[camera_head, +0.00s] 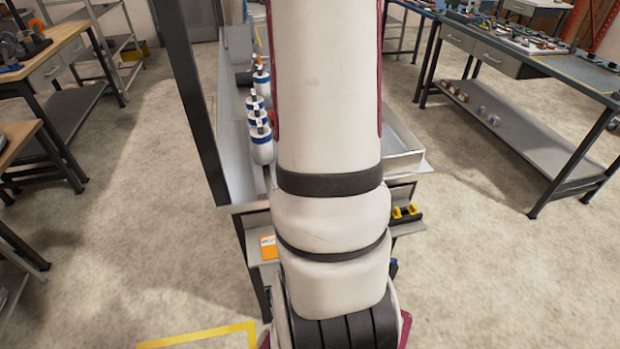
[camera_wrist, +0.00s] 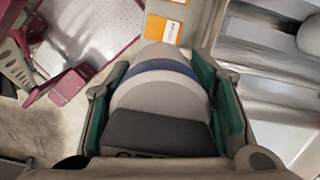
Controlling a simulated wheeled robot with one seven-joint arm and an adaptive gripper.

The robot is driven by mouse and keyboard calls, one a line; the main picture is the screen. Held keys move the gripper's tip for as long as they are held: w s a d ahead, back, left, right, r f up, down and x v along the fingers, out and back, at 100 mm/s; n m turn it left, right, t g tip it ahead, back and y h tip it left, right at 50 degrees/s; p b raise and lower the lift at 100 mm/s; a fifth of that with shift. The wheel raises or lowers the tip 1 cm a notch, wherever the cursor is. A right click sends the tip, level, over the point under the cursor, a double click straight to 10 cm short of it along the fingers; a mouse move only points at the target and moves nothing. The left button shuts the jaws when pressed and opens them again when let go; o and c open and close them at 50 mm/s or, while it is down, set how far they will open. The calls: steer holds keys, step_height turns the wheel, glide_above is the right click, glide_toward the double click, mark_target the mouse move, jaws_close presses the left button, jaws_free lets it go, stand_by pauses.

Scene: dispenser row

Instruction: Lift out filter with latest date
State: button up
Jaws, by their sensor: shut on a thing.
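A white filter (camera_wrist: 160,94) with a blue band and a dark grey top is between the green-padded fingers of my gripper (camera_wrist: 162,72) in the wrist view. My gripper is shut on it. No date can be read on its visible side. Several white filters (camera_head: 262,150) with blue bands and dark tops stand in a row in a grey metal channel (camera_head: 232,160), left of my arm in the head view. Their dates are too small to read. My arm hides my gripper and the held filter in the head view.
Orange-and-white cards lie on the front ledge (camera_head: 268,247); one card (camera_wrist: 163,30) shows beyond the held filter. A metal tray (camera_head: 402,150) and yellow pieces (camera_head: 405,212) are right of my arm. A dark upright post (camera_head: 190,90) stands left of the channel.

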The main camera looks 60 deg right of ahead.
steer(key=shift+r+p, duration=1.25)
steer(key=shift+r, duration=0.6)
